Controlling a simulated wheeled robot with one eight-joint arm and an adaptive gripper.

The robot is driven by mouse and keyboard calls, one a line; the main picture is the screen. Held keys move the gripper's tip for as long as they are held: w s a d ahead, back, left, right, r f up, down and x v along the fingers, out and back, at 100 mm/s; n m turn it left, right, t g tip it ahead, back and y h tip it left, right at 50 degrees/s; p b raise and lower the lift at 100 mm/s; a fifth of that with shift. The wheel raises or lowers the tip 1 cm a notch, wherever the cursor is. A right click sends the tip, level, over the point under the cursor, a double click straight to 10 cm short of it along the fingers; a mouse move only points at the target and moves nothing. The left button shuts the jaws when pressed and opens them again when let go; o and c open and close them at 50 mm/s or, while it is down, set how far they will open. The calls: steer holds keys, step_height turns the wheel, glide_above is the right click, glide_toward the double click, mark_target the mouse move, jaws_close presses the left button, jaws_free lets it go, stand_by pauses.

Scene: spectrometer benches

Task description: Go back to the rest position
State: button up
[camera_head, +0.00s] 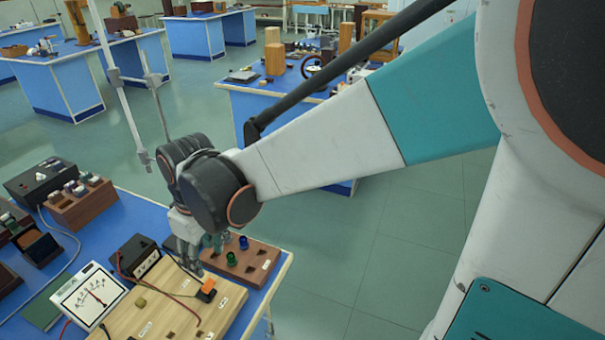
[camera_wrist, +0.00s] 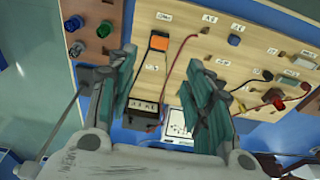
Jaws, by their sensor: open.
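My gripper (camera_wrist: 165,95) is open and empty in the wrist view, its two fingers spread apart over the wooden board. In the head view my gripper (camera_head: 190,258) hangs over the blue bench at the lower left, beside the brown block with coloured knobs. My arm reaches across the head view from the right to the bench. The wooden circuit board (camera_head: 175,310) lies under and in front of the gripper. It carries an orange piece (camera_head: 207,289), which also shows in the wrist view (camera_wrist: 159,43). The exact height of the fingertips above the bench is hard to tell.
A brown block with knobs (camera_head: 252,264), a white dial meter (camera_head: 92,296) and a black box (camera_head: 138,257) stand close to the gripper. Wires run over the board. Another blue bench (camera_head: 245,110) stands behind my arm. The green floor (camera_head: 400,250) at right is clear.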

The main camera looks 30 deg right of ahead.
steer(key=shift+s+d, duration=0.1)
steer(key=s+d+r+m+t, duration=0.5)
steer(key=s+d, duration=0.5)
steer(key=d, duration=0.2)
steer(key=shift+s+d+r+m+t+h, duration=0.35)
steer(key=shift+r+m, duration=0.55)
steer(key=shift+r, duration=0.4)
